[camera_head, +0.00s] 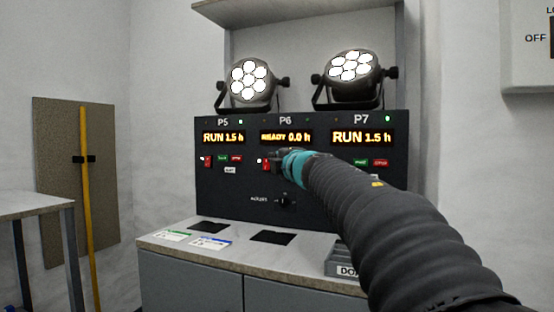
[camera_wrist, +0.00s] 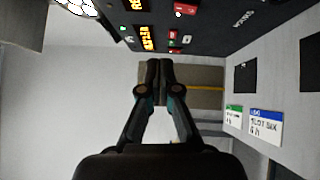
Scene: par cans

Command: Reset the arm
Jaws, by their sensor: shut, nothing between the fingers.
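My gripper (camera_head: 276,158) is in front of the black control panel (camera_head: 232,199), near the P6 section, with my arm reaching in from the lower right. It hides part of the P6 controls. In the wrist view my gripper (camera_wrist: 159,66) has its two dark fingers together, with nothing between them. The P5 display (camera_head: 223,137) reads RUN 1.5 h, the P6 display (camera_head: 286,136) reads READY 0.0 h, and the P7 display (camera_head: 361,137) reads RUN 1.5 h.
Two lit par cans, left (camera_head: 249,82) and right (camera_head: 351,67), stand above the panel. The counter (camera_head: 165,240) below holds labelled cards and dark pads. A grey tray (camera_head: 343,262) is partly behind my arm. A side table (camera_head: 30,204) and yellow pole (camera_head: 88,200) are left.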

